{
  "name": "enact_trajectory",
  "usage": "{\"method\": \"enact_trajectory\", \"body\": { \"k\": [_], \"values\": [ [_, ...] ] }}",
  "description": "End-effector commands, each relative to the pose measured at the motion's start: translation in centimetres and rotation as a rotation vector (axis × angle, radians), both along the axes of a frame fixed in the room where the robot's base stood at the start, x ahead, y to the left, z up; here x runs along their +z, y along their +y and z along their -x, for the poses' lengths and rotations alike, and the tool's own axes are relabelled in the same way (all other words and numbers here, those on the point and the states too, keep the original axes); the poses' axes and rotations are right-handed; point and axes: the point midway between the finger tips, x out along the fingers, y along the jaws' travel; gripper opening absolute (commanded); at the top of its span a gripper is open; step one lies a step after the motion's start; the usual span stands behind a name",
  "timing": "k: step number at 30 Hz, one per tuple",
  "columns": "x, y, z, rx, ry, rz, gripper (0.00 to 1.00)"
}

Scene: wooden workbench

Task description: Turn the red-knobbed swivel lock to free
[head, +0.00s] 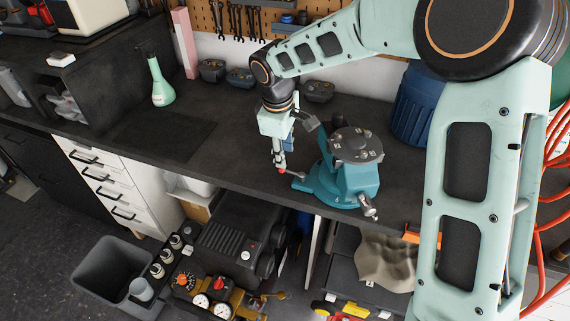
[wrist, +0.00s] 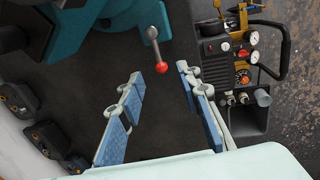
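The swivel lock is a short metal lever (wrist: 153,36) with a red ball knob (wrist: 162,67) at its end. It sticks out from the base of the teal bench vise (head: 345,178). In the head view the red knob (head: 282,170) shows at the left of the vise, close to the bench's front edge. My gripper (head: 280,161) points down at the knob. In the wrist view my gripper (wrist: 159,75) is open, its blue-padded fingers apart. The knob appears between the fingertips with a gap on each side; no contact shows. Its exact depth relative to the tips is unclear.
The dark workbench (head: 200,130) is clear left of my gripper. A green flask (head: 160,88) stands further left, and a blue barrel (head: 412,108) behind the vise. Below the front edge sits a compressor (head: 240,240).

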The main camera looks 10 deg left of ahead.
Motion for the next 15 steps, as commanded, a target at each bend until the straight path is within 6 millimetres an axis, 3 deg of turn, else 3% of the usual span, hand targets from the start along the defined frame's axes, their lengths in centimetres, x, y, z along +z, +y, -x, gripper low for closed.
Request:
{"method": "enact_trajectory", "body": {
  "k": [6,15],
  "values": [
    [-4.1,-0.1,-0.7,-0.001,0.004,0.000,0.32],
    [-6.8,-0.2,-1.4,-0.002,0.000,-0.001,0.32]
  ]
}}
